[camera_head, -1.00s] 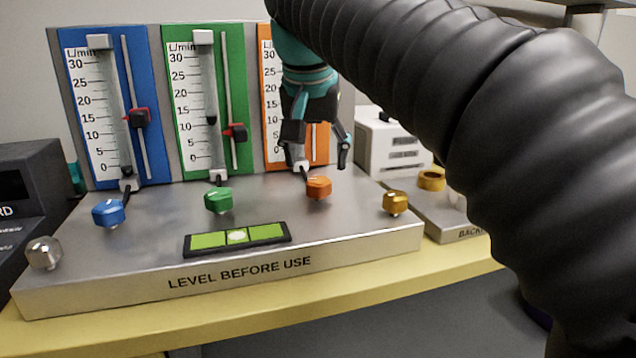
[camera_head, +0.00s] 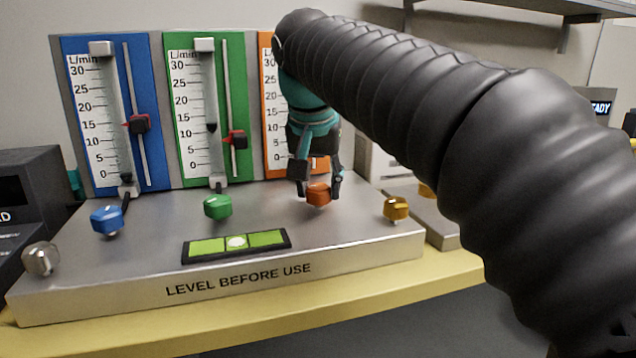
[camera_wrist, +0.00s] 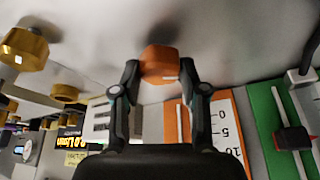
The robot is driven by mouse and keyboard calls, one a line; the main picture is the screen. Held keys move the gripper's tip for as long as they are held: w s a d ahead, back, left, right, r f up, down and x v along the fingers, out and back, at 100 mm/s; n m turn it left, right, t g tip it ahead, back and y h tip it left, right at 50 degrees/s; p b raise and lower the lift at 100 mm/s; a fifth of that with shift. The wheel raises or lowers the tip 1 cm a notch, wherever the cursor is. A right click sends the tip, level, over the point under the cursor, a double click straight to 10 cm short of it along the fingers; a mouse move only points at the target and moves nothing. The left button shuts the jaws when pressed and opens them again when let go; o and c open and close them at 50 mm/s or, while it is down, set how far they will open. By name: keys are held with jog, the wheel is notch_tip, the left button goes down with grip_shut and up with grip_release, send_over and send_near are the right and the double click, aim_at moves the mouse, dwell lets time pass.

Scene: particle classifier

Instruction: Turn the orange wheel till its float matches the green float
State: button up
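The orange wheel (camera_head: 318,194) is on the front panel below the orange flowmeter; it also shows in the wrist view (camera_wrist: 159,62). My gripper (camera_head: 319,190) points down with one finger on each side of the wheel. In the wrist view my gripper's fingertips (camera_wrist: 158,72) stand very close to its sides; I cannot tell whether they touch. The green float (camera_head: 211,127) is dark and sits a little above the 10 mark in the green flowmeter (camera_head: 241,85). The orange flowmeter (camera_head: 266,60) is mostly behind my gripper, and its float is hidden.
A green wheel (camera_head: 217,206) and a blue wheel (camera_head: 107,219) stand to the left, a yellow wheel (camera_head: 396,208) close on the right. A silver knob (camera_head: 41,258) is at far left. A level (camera_head: 237,245) lies on the panel in front. The blue flowmeter (camera_head: 150,75) is at left.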

jog(key=shift+n, duration=0.3)
jog(key=n+p, duration=0.1)
jog(key=n+y+p, duration=0.1)
jog(key=n, duration=0.1)
jog(key=shift+d+r+n+y, duration=0.15)
jog(key=shift+n+y, duration=0.15)
jog(key=n+y+p, duration=0.1)
jog(key=n, duration=0.2)
jog(key=shift+n+g+p, duration=0.3)
jog(key=shift+g+p, duration=0.05)
jog(key=shift+g, duration=0.05)
jog(key=n, duration=0.1)
jog(key=n+y+p, duration=0.1)
jog(key=n, duration=0.1)
jog(key=shift+w+d+g+y, duration=0.1)
jog(key=shift+g+y, duration=0.2)
jog(key=shift+n+g+y+p, duration=0.3)
jog(key=shift+n+g+p, duration=0.25)
jog(key=shift+n, duration=1.15)
jog(key=o, duration=1.1)
jog(key=shift+o, duration=0.2)
